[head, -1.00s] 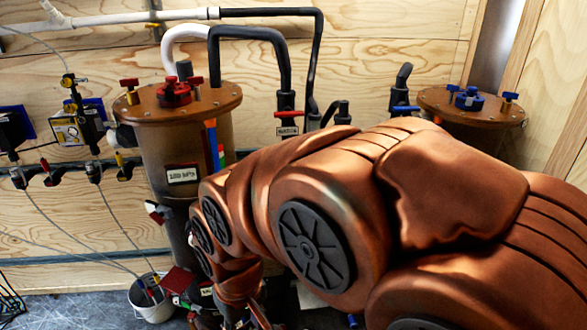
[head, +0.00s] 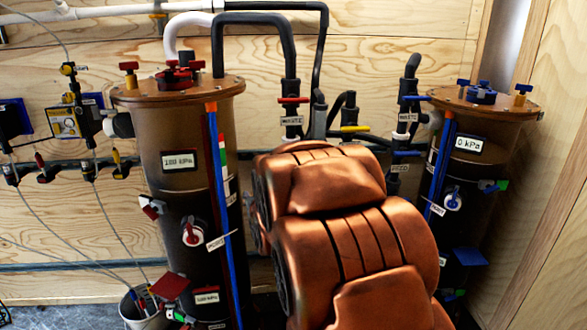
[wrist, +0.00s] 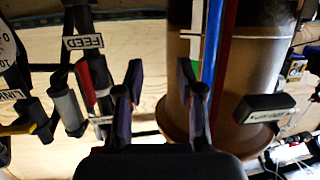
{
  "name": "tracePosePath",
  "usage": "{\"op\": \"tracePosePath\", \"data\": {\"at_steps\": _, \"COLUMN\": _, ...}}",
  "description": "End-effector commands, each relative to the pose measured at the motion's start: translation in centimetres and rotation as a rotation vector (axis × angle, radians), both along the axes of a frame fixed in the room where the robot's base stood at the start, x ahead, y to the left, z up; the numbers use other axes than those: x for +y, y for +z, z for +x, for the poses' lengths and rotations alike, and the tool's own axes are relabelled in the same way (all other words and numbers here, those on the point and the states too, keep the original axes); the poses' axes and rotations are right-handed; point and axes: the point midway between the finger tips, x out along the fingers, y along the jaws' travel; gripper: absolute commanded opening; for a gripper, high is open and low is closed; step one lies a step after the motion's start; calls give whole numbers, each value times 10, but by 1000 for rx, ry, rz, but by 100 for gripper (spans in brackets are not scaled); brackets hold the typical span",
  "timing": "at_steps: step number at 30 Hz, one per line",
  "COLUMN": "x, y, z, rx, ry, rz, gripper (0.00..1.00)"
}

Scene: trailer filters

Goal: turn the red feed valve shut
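In the wrist view, a red lever handle (wrist: 86,82) stands beside a white tag reading FEED (wrist: 83,42), on dark pipework left of my fingers. My gripper (wrist: 160,88) is open, with an empty gap between its two dark fingers and wood panelling behind. The handle is to the left of the left finger, with no clear contact visible. In the head view, my arm covers my gripper and this red handle. Another red handle (head: 293,100) shows on the black pipe above my arm, over a tag that seems to read WASTE (head: 291,121).
The left brown filter vessel (head: 180,125) has a blue tube down its side; it also shows in the wrist view (wrist: 265,60). The right vessel (head: 490,115) reads 0 kPa. A yellow handle (head: 355,128) and blue handles (head: 407,153) sit between the vessels. A bucket (head: 142,315) stands lower left.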

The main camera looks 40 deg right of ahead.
Motion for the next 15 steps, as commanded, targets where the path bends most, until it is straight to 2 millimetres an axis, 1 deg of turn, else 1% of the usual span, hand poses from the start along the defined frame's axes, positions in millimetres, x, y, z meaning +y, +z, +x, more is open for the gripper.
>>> {"op": "tracePosePath", "data": {"at_steps": 1, "x": -15, "y": -8, "z": 1, "rx": -47, "ry": -20, "rz": -24, "gripper": 38}}
{"op": "tracePosePath", "data": {"at_steps": 5, "x": -50, "y": -2, "z": 2, "rx": -187, "ry": -62, "rz": -102, "gripper": 38}}
{"op": "tracePosePath", "data": {"at_steps": 9, "x": -83, "y": 7, "z": -5, "rx": -333, "ry": -102, "rz": -192, "gripper": 38}}
{"op": "tracePosePath", "data": {"at_steps": 12, "x": -100, "y": 13, "z": -13, "rx": -419, "ry": -124, "rz": -249, "gripper": 38}}
{"op": "tracePosePath", "data": {"at_steps": 15, "x": -111, "y": 19, "z": -21, "rx": -488, "ry": -140, "rz": -297, "gripper": 38}}
